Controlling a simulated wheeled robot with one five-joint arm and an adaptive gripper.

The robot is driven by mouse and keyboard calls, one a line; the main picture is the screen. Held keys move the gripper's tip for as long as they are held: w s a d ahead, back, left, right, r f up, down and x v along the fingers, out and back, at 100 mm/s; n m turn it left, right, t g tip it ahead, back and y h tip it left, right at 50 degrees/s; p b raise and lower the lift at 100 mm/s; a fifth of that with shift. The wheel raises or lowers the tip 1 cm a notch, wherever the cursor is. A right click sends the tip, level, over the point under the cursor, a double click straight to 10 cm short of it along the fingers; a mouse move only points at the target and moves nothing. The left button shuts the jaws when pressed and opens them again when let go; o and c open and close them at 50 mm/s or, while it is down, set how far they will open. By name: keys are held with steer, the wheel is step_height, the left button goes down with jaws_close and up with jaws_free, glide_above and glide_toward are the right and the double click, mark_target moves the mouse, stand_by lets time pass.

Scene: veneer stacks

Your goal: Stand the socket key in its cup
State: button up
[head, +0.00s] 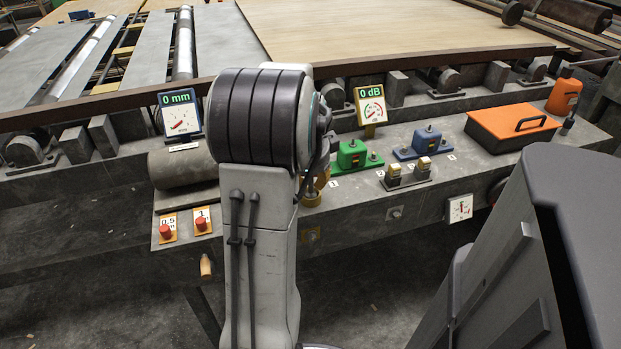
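An orange holder (563,95), which looks like the cup, stands at the far right end of the grey bench. A small dark upright piece (568,123) is just in front of it; I cannot tell whether this is the socket key. No other clear socket key shows. My arm rises in the middle of the view and hides part of the bench behind it. My gripper cannot be made out; the arm hides whatever is beyond it.
On the bench (440,188) are an orange box (511,124), a green block (352,154), a blue block (428,139), two gauges (181,116) (370,105) and red buttons (167,230). A brown rail and veneer sheets (390,35) lie behind. A large dark body fills the lower right.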

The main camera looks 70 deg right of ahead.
steer(key=o, duration=0.3)
steer(key=shift+r, duration=0.45)
steer(key=p+v, duration=0.5)
steer(key=v, duration=0.6)
steer(key=shift+r, duration=0.2)
steer(key=shift+a, duration=0.15)
